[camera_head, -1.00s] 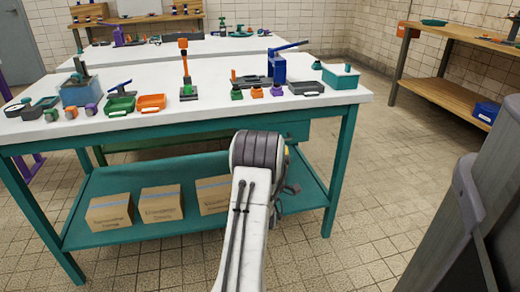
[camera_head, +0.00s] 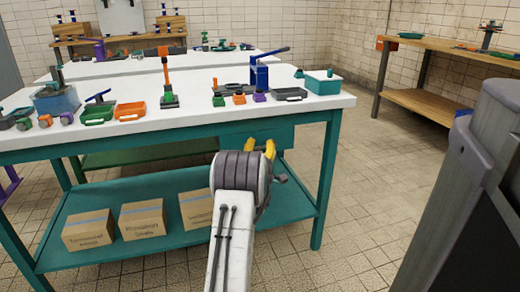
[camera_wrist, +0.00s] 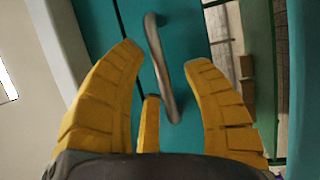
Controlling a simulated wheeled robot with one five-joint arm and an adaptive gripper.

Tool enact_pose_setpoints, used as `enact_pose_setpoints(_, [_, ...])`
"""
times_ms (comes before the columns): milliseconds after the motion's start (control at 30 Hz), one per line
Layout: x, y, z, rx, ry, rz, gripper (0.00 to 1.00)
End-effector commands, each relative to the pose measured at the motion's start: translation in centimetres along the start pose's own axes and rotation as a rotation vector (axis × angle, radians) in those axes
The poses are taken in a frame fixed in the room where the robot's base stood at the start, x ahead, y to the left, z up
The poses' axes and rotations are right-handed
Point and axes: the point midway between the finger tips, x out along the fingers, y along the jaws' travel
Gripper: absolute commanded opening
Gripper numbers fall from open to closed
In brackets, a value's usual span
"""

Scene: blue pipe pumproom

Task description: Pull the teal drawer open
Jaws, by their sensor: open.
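The teal drawer (camera_head: 286,134) sits under the right part of the white tabletop, and its front is partly hidden behind my arm in the head view. The wrist view shows the teal drawer front (camera_wrist: 185,30) with a curved grey metal handle (camera_wrist: 161,70). My gripper (camera_wrist: 165,75) has its yellow fingers open, on both sides of the handle in the picture. The handle's lower end shows between the fingertips; I cannot tell whether any finger touches it. In the head view the yellow fingers (camera_head: 261,148) show just past my wrist, close to the drawer.
The white tabletop (camera_head: 190,121) holds green and orange trays, a blue press (camera_head: 260,75) and a teal box (camera_head: 322,83). Cardboard boxes (camera_head: 142,219) stand on the teal lower shelf.

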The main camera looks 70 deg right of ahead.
Motion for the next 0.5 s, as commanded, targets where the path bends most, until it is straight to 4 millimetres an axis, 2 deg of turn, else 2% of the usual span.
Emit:
enact_pose_setpoints(367, [0.16, 0.02, -0.01, 0.000, 0.000, 0.001, 0.47])
enact_pose_setpoints(500, [0.15, 0.02, 0.00, 0.000, 0.000, 0.001, 0.34])
